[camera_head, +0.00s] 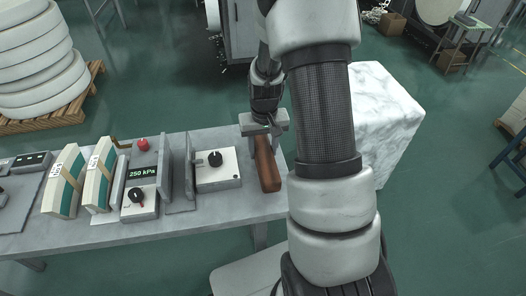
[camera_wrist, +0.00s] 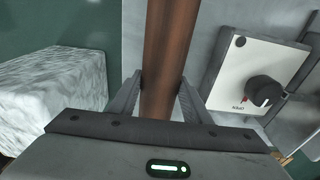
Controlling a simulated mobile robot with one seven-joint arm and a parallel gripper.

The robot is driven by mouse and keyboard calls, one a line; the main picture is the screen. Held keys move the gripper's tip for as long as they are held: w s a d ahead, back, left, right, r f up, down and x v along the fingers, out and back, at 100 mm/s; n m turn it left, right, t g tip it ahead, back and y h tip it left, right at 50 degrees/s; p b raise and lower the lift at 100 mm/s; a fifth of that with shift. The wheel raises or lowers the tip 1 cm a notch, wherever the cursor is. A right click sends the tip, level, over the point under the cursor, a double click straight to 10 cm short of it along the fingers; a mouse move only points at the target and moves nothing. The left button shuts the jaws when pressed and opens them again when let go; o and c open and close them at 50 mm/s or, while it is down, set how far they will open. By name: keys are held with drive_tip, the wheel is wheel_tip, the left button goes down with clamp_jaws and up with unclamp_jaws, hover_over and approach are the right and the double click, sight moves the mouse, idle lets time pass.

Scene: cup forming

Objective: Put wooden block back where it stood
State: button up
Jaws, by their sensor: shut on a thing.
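The wooden block (camera_head: 267,166) is a long brown bar at the right end of the grey workbench in the head view. It lies lengthwise from my gripper toward the bench's front edge. My gripper (camera_head: 262,133) is shut on its far part. In the wrist view the block (camera_wrist: 166,60) runs up between the two fingers of my gripper (camera_wrist: 162,92), with a finger against each side. The bench top (camera_head: 215,205) is below it; whether the block touches the bench or hangs just above it, I cannot tell.
A white control box (camera_head: 218,178) with a black knob stands close left of the block; it also shows in the wrist view (camera_wrist: 243,80). Further left is a unit reading 250 kPa (camera_head: 142,172). A white marble block (camera_head: 385,115) stands right of the bench.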

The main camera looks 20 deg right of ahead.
drive_tip(key=shift+f, duration=0.4)
drive_tip(key=shift+f, duration=0.2)
drive_tip(key=o, duration=1.5)
